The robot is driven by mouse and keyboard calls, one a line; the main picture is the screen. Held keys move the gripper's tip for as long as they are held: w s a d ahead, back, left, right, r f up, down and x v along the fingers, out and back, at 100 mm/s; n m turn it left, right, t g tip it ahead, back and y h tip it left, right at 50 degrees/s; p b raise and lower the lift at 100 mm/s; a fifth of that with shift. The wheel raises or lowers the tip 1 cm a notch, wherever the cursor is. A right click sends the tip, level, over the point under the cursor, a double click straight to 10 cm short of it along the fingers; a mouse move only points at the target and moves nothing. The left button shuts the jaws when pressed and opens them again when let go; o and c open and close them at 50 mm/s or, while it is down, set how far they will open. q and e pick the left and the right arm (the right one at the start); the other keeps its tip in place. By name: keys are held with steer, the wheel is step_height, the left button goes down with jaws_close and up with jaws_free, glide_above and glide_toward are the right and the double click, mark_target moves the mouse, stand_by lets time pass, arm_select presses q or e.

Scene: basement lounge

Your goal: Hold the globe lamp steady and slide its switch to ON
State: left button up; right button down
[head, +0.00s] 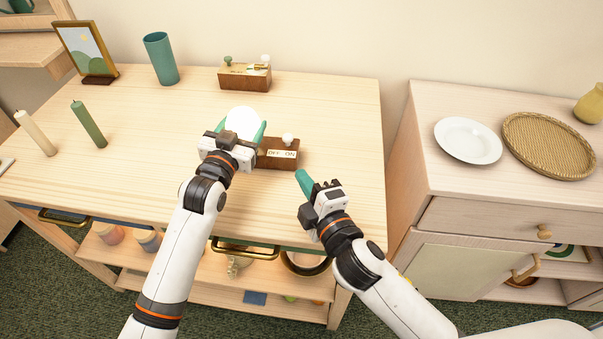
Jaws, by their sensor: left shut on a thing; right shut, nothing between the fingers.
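The globe lamp has a white globe (243,121) and a brown wooden base (278,161) with an OFF/ON label (282,154). A white round knob (288,139) stands on the base behind the label, nearer the ON word. My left gripper (243,130) is shut on the globe, its green fingers at either side. The gripper hides the left part of the base. My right gripper (302,177) is shut and empty, in front and to the right of the base, apart from it. I cannot tell whether the globe is lit.
Another brown box (244,77) with small knobs stands at the back of the table (330,110). A teal cup (161,58), picture frame (86,50), green candle (89,124) and cream candle (35,133) stand left. A cabinet at right holds a white plate (468,140) and woven tray (549,146).

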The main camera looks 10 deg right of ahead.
arm_select(q)
steer(key=o, duration=1.3)
